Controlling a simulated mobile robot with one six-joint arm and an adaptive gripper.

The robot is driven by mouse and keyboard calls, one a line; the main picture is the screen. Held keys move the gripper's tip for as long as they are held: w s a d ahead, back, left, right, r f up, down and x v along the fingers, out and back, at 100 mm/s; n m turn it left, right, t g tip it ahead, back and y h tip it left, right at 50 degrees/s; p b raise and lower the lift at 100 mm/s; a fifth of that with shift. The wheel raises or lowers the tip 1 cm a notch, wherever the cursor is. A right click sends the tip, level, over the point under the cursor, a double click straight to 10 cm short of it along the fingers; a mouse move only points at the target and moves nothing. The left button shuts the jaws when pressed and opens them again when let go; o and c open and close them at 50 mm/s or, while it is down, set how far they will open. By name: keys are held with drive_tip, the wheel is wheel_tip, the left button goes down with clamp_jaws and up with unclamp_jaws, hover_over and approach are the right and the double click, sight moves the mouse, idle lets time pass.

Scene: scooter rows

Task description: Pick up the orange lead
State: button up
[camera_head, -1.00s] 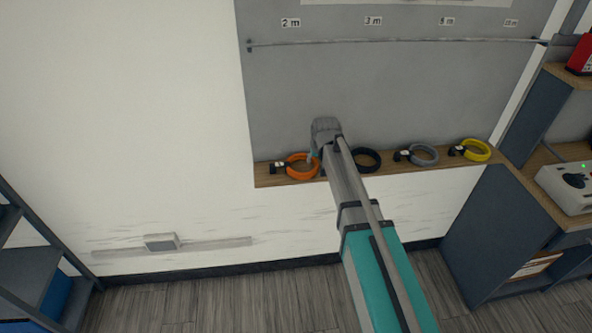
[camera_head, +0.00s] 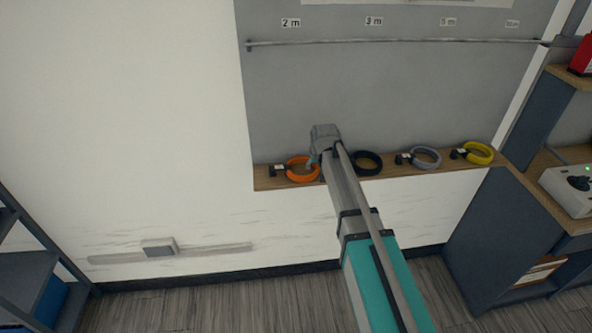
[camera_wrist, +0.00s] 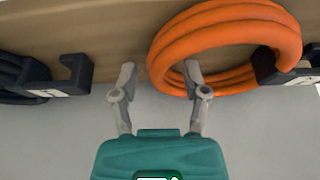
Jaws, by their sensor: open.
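In the wrist view the orange coil (camera_wrist: 222,35) is large at the upper right. My gripper (camera_wrist: 161,75) is open and empty there. Its right fingertip overlaps the lower left of the coil in the picture, and its left fingertip is over bare shelf edge. I cannot tell whether the right finger touches the lead. In the head view my arm hides the fingers.
A black lead (camera_head: 367,163), a grey lead (camera_head: 426,158) and a yellow lead (camera_head: 478,153) lie further right on the shelf. A horizontal rail (camera_head: 400,42) runs above. A dark cabinet (camera_head: 510,235) stands at the right, and a shelving unit (camera_head: 30,270) at the left.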

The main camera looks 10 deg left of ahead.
clamp_jaws()
drive_tip(key=shift+r, duration=0.15)
idle(0.4)
wheel_tip(320, 180, up, 3)
drive_tip(key=p, duration=0.3)
drive_tip(key=s+d+r+p, duration=0.8)
drive_tip(key=d+r+p, duration=0.1)
drive_tip(key=d+p, duration=0.1)
drive_tip(key=shift+s+d+r, duration=0.15)
drive_tip(key=shift+d+r, duration=0.2)
drive_tip(key=shift+d, duration=0.3)
idle(0.8)
